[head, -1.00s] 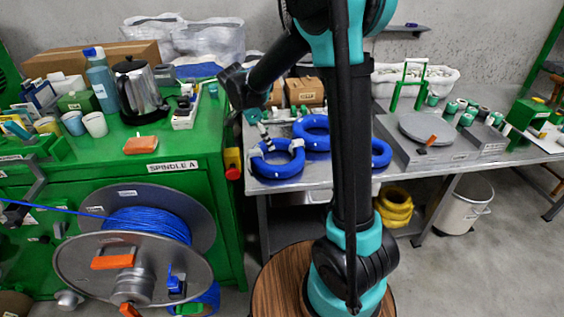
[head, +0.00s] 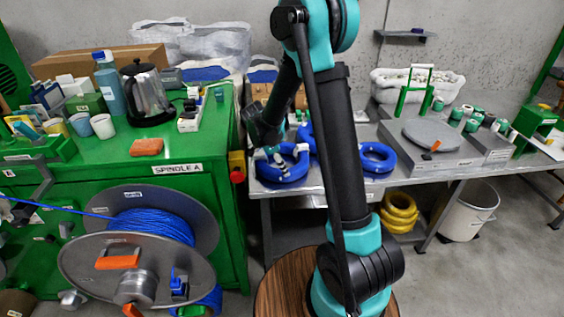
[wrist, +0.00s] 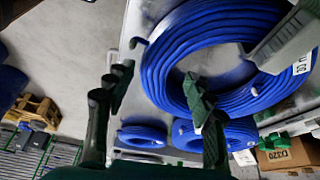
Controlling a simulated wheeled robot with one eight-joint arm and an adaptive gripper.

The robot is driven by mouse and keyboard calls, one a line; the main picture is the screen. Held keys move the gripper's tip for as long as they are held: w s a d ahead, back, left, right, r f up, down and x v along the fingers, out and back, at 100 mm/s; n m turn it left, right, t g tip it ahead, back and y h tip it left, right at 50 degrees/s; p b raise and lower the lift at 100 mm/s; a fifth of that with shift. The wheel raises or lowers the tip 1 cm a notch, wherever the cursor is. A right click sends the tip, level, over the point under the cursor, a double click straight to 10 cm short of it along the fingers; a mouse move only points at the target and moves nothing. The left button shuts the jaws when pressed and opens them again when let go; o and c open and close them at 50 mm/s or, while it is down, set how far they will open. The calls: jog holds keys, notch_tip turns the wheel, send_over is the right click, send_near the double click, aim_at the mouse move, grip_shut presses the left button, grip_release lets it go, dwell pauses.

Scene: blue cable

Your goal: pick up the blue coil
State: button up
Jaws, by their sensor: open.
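The nearest blue coil (head: 284,178) lies on the left end of the grey metal table. In the wrist view this coil (wrist: 215,25) is large, with a white label and pale ties. My gripper (head: 274,151) is low over this coil's left rear side and partly hidden by my arm. In the wrist view my gripper (wrist: 157,82) is open. Its left finger shows outside the ring and its right finger overlaps the ring's opening. I cannot tell whether either finger touches the coil. Another blue coil (head: 377,158) lies to the right. A third (head: 309,134) lies behind, partly hidden.
A green cabinet (head: 207,220) with a cable reel (head: 110,265) stands left of the table. A grey round plate (head: 432,137) and a white bin of bags lie to the right. Yellow coils (head: 398,212) sit below the table. Cardboard boxes (wrist: 285,155) stand behind the coils.

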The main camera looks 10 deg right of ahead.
jog(key=x, duration=0.5)
jog(key=shift+s+d+r, duration=0.1)
jog(key=shift+s+d, duration=0.05)
jog(key=shift+d, duration=0.05)
grip_shut()
dwell(0.3)
